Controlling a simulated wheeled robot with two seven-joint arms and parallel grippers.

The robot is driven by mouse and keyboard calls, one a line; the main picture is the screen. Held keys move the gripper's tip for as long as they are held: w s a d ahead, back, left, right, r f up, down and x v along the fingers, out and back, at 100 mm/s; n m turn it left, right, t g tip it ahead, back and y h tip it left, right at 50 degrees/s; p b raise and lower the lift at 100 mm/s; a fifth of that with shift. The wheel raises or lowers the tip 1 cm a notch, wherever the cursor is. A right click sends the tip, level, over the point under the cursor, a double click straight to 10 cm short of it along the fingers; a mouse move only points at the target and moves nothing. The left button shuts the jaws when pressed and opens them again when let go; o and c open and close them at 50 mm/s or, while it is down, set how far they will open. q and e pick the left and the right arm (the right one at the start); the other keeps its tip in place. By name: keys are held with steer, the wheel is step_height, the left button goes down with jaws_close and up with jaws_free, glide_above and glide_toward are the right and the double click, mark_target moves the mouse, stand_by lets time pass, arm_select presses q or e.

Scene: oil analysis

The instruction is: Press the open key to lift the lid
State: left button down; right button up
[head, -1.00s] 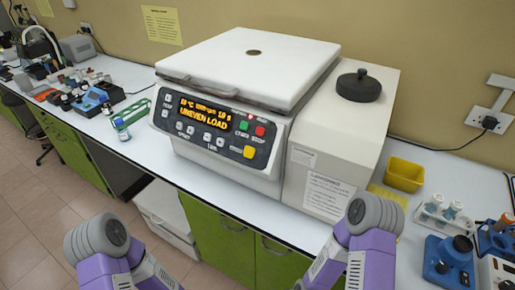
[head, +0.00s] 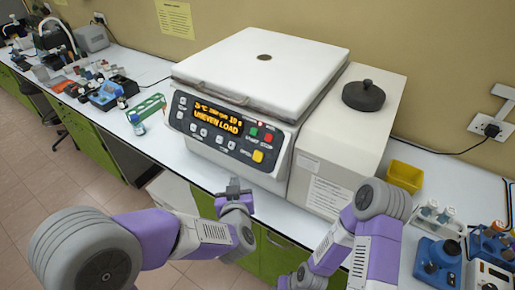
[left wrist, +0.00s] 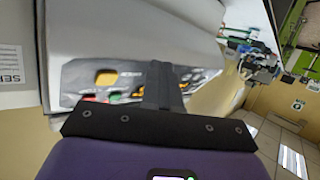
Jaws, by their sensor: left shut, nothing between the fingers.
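The centrifuge (head: 225,165) stands on the bench with its white lid (head: 262,65) down. Its dark key panel (head: 222,132) has a lit orange display (head: 217,117) reading "UNEVEN LOAD". A yellow key (head: 258,156) sits at the panel's lower right, below red and green keys; the key labels are too small to read. My left gripper (head: 234,187) is shut and empty, in front of and below the panel. In the left wrist view its shut fingers (left wrist: 163,75) point at the panel and cover part of it, with the yellow key (left wrist: 106,78) beside them. My right gripper is out of view.
A black round knob (head: 363,95) sits on the centrifuge's right housing. A green tube rack (head: 147,107) and a small bottle (head: 138,125) stand left of it. A yellow bin (head: 405,176) and blue devices (head: 436,260) are at the right.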

mark_target(254, 160)
arm_select(q)
step_height(254, 160, up, 11)
steer(key=s+n+t+y+p, duration=0.1)
steer(key=s+t, duration=0.1)
steer(key=shift+s+d+f, duration=0.15)
steer(key=shift+s+d, duration=0.1)
steer(key=shift+d, duration=0.2)
steer(key=shift+w+d+f, duration=0.1)
steer(key=shift+w+d+f+b, duration=0.55)
steer(key=shift+w+d+f, duration=0.2)
steer(key=shift+w, duration=0.25)
steer(key=shift+w+d+f+b, duration=0.65)
steer(key=shift+w+f, duration=0.15)
steer(key=shift+w, duration=0.15)
steer(key=shift+w+d+f+b, duration=0.5)
steer(key=shift+w+d+f, duration=0.25)
steer(key=shift+w, duration=0.25)
steer(key=shift+w+d+f, duration=0.2)
steer(key=shift+w+f, duration=0.05)
steer(key=shift+w, duration=0.05)
